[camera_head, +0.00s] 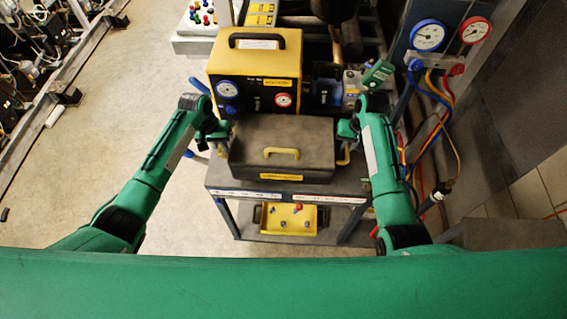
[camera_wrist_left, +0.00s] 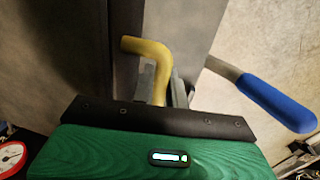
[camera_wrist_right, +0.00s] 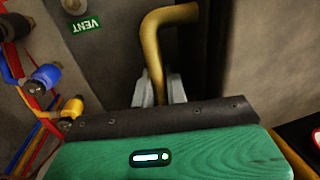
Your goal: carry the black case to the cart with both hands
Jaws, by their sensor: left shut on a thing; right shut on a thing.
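The black case (camera_head: 282,142) sits on or just over the top shelf of the cart (camera_head: 225,180); I cannot tell whether it touches. It has a yellow front handle and a yellow side handle at each end. My left gripper (camera_head: 222,144) is at the case's left end, shut on the left side handle, which shows between its fingers in the left wrist view (camera_wrist_left: 155,52). My right gripper (camera_head: 346,142) is at the right end, shut on the right side handle, which shows in the right wrist view (camera_wrist_right: 155,48).
A yellow machine (camera_head: 256,68) with gauges stands right behind the case. A blue cart handle (camera_wrist_left: 278,103) is close to my left gripper. A gauge panel (camera_head: 445,45) with hoses is at the right. A yellow tray (camera_head: 290,219) is on the lower shelf. Open floor lies left.

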